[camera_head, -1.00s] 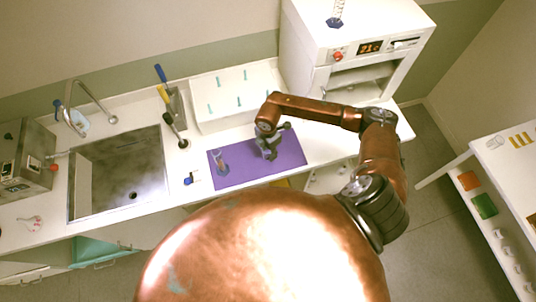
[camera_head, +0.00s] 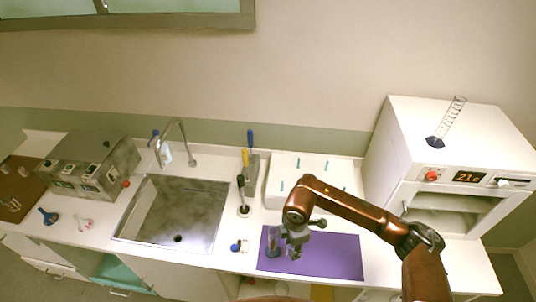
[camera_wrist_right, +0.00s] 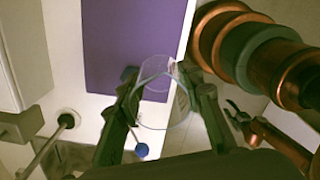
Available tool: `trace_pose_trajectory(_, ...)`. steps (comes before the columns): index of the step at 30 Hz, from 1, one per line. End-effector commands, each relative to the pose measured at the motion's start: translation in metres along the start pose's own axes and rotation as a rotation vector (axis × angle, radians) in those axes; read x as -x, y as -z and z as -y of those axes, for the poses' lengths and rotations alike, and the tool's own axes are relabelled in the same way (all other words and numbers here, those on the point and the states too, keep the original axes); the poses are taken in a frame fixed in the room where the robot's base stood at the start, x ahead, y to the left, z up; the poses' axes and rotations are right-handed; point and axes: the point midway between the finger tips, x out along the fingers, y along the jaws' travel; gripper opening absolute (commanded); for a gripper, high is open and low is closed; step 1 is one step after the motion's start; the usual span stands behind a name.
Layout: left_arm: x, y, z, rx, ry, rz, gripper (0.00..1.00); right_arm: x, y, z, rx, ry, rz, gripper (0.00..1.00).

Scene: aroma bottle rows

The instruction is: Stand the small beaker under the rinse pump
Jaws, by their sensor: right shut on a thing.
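The small beaker (camera_wrist_right: 160,95) is clear glass and sits between the two fingers of my right gripper (camera_wrist_right: 165,110) in the right wrist view. My right gripper (camera_head: 292,250) is shut on it, above the left part of the purple mat (camera_head: 335,258). In the head view the beaker is small and largely covered by the fingers; I cannot tell whether it touches the mat. A blue-topped pump bottle (camera_head: 156,145), which looks like the rinse pump, stands behind the sink, left of the tap. My left gripper is not in view.
The sink (camera_head: 180,212), a stand with upright tools (camera_head: 243,195) and a white rack with green pegs (camera_head: 290,175) lie around. A white oven (camera_head: 450,160) stands at right.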

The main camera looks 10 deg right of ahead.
Motion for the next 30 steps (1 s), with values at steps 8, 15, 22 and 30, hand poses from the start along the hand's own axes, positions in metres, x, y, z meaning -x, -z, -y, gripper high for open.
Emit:
trace_pose_trajectory(8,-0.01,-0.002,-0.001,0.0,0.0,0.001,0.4,-0.002,-0.008,0.0,0.387,-0.001,0.0,0.11)
trace_pose_trajectory(15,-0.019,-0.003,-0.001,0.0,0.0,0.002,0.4,-0.003,-0.017,0.002,0.878,0.0,-0.001,0.11)
trace_pose_trajectory(22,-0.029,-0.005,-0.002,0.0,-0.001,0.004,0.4,-0.003,-0.025,0.003,1.347,-0.002,-0.002,0.11)
trace_pose_trajectory(30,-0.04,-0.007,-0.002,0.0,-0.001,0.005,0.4,-0.004,-0.034,0.005,1.9,-0.003,-0.002,0.11)
